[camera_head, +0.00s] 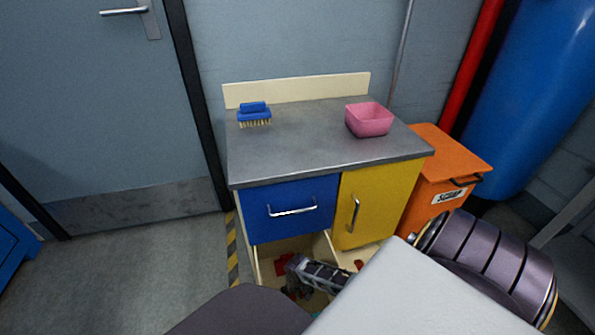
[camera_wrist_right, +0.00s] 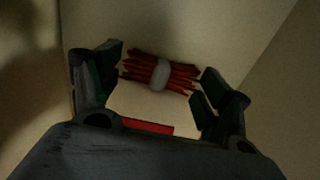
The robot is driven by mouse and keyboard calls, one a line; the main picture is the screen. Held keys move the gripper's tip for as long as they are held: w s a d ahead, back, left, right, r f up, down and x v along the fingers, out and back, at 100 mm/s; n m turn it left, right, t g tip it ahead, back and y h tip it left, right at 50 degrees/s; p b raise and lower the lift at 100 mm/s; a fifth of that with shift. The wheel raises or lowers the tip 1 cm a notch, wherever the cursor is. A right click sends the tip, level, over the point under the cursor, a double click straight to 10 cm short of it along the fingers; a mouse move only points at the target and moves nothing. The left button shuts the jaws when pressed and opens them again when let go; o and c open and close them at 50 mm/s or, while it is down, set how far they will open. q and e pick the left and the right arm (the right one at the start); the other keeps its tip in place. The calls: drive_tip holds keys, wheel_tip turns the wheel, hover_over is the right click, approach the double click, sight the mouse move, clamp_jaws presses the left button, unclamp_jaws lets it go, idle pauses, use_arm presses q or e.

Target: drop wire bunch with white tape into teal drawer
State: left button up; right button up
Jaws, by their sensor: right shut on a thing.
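A bunch of red wires with white tape around its middle (camera_wrist_right: 160,73) sits lengthwise between the two fingers of my right gripper (camera_wrist_right: 162,85) in the right wrist view. The fingers are shut on its ends. In the head view my right gripper (camera_head: 292,282) reaches down into the open lower drawer (camera_head: 258,266) of the cabinet, under the blue drawer front. A little teal (camera_head: 316,315) shows low down, mostly hidden behind my arm. The pale drawer interior is around the gripper in the wrist view. My left gripper is not in view.
The cabinet has a shut blue drawer (camera_head: 290,205) and a shut yellow door (camera_head: 375,205). A blue brush (camera_head: 254,114) and a pink bowl (camera_head: 369,119) stand on its grey top. An orange bin (camera_head: 450,165) is at right. Another red thing (camera_wrist_right: 145,127) lies in the drawer.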

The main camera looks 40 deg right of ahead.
drive_tip(key=shift+f, duration=0.1)
drive_tip(key=shift+f, duration=0.3)
drive_tip(key=shift+f+b, duration=0.3)
idle(0.4)
drive_tip(key=o, duration=1)
drive_tip(key=shift+o, duration=0.2)
drive_tip(key=shift+r, duration=0.1)
